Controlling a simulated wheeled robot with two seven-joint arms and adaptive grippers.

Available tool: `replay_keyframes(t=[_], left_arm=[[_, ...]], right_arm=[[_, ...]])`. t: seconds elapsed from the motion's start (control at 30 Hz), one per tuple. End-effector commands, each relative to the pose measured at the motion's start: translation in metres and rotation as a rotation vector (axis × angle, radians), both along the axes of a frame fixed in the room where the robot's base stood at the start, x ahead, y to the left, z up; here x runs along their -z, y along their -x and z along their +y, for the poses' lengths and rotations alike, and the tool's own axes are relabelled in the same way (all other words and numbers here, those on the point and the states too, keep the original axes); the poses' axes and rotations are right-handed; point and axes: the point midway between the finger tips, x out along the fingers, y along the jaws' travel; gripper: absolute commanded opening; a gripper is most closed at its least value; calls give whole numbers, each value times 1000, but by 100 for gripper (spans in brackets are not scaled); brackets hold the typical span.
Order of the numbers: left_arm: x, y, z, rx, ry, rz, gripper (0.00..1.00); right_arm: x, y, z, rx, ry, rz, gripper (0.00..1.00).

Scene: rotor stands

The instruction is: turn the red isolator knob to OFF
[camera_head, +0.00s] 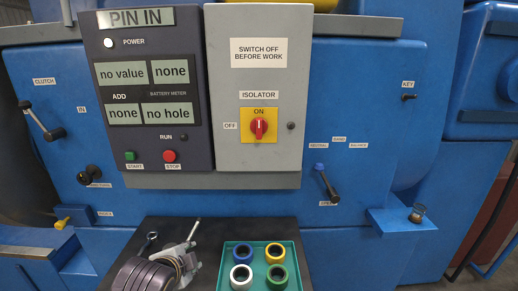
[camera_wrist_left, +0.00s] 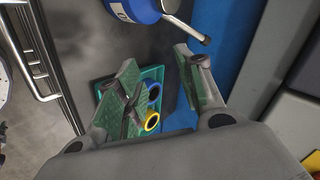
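The red isolator knob (camera_head: 259,127) sits on a yellow plate (camera_head: 245,137) on the grey cabinet door (camera_head: 230,90). Its handle stands upright, towards the ON label (camera_head: 258,111); the OFF label (camera_head: 230,126) is to its left. No gripper shows near the knob in the head view. My right gripper is in neither view.
Left of the cabinet is a display panel (camera_head: 150,135). Levers (camera_head: 327,185) and (camera_head: 43,122) stick out from the blue housing.

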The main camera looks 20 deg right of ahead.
Motion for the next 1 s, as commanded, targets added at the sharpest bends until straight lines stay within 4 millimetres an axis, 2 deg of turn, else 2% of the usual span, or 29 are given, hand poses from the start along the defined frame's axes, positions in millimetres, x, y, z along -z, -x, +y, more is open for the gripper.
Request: replay_keyframes(t=[0.1,0.43,1.0], left_arm=[[-27,-9,-17,88,-83,-79,38],[-95,-21,-60,307,-348,-293,38],[-202,-13,-129,586,-904,-651,38]], right_arm=[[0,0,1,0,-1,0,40],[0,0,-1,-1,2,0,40],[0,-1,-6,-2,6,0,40]])
